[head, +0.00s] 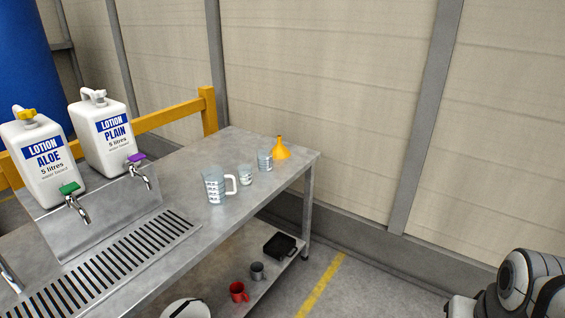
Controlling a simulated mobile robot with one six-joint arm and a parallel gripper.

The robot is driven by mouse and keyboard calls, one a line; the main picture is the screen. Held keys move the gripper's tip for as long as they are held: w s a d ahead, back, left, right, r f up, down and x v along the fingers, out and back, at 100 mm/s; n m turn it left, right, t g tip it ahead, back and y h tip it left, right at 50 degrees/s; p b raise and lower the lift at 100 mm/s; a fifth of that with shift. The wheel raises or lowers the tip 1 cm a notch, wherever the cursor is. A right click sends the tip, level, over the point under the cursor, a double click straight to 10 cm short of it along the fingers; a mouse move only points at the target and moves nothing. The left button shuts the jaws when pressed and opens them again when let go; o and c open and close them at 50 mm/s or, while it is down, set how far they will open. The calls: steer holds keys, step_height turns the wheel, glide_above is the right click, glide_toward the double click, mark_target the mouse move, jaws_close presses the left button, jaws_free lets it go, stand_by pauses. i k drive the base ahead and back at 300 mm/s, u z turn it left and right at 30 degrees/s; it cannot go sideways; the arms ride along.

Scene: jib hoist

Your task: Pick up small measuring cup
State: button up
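Three clear measuring cups with dark markings stand upright on the metal table (185,222). The small measuring cup (245,174) looks the smallest and stands in the middle of the three. A larger jug with a white handle (214,187) is to its left and nearer. A medium cup (265,160) stands to its right and farther back. Gaps show between the small cup and both others. My gripper is not in view; only a part of my arm shows at the lower right, well away from the table.
A yellow funnel (281,150) stands beside the medium cup near the table's right end. Two lotion canisters (40,158) (104,134) with taps stand at left. The lower shelf holds a red mug (238,291), grey cup (257,271) and black tray (280,246). Floor right of the table is clear.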

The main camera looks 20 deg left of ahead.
mark_target(245, 175)
steer(key=u, duration=1.05)
steer(key=i, duration=0.7)
steer(key=z, duration=0.45)
steer(key=i, duration=1.55)
steer(key=u, duration=0.4)
